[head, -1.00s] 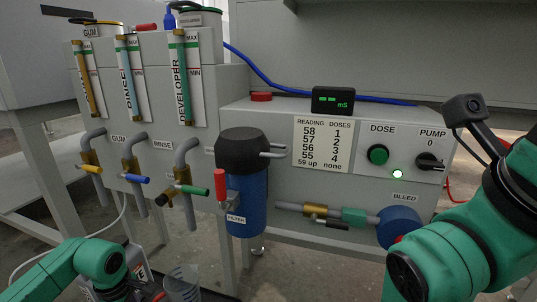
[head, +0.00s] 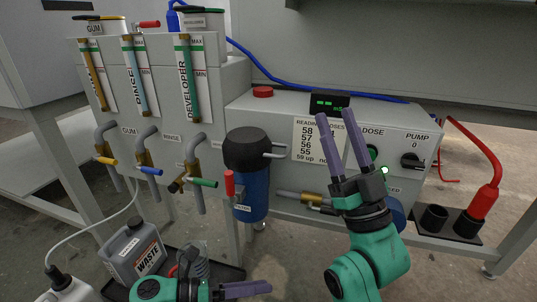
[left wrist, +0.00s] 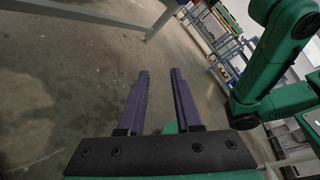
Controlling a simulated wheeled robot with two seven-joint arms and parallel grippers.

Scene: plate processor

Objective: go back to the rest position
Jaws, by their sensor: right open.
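My right gripper (head: 337,116) stands upright in front of the right part of the plate processor (head: 258,107). Its two purple fingers are apart with nothing between them, and they cover part of the reading and doses table (head: 305,140). My left gripper (head: 248,289) is low at the bottom edge of the head view, pointing right. In the left wrist view its two purple fingers (left wrist: 160,72) are apart and empty, with bare floor beyond them. My right arm's green links show at the right of that view.
A grey waste container (head: 133,250) and a white bottle (head: 68,288) stand at the lower left. The blue filter (head: 254,190) and the taps with yellow, blue and green handles (head: 203,183) jut from the processor. A red-handled tool (head: 484,201) stands in a dark holder at right.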

